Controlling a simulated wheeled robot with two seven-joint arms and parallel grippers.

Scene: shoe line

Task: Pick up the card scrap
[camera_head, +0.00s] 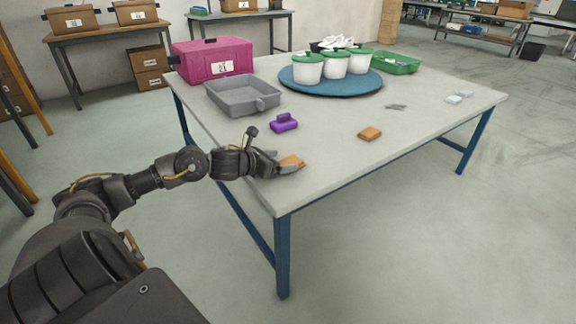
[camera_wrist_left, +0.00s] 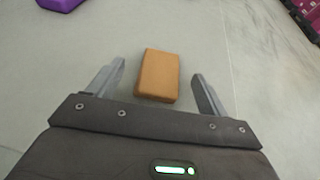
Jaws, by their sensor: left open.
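A small orange-brown block, which looks like the card scrap (camera_head: 292,160), lies on the table near its front left edge. In the left wrist view the card scrap (camera_wrist_left: 158,76) lies between the two grey fingertips, with a gap on each side. My left gripper (camera_head: 289,165) is open around it, low at the table top; it also shows in the left wrist view (camera_wrist_left: 159,73). A second orange-brown piece (camera_head: 370,134) lies farther right on the table. My right gripper is not in view.
A purple object (camera_head: 284,125) lies just beyond my left gripper. A grey tray (camera_head: 242,108), a magenta box (camera_head: 213,62), a blue round board (camera_head: 330,90) with white tubs and a green tray (camera_head: 397,64) stand farther back. The table's front right is clear.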

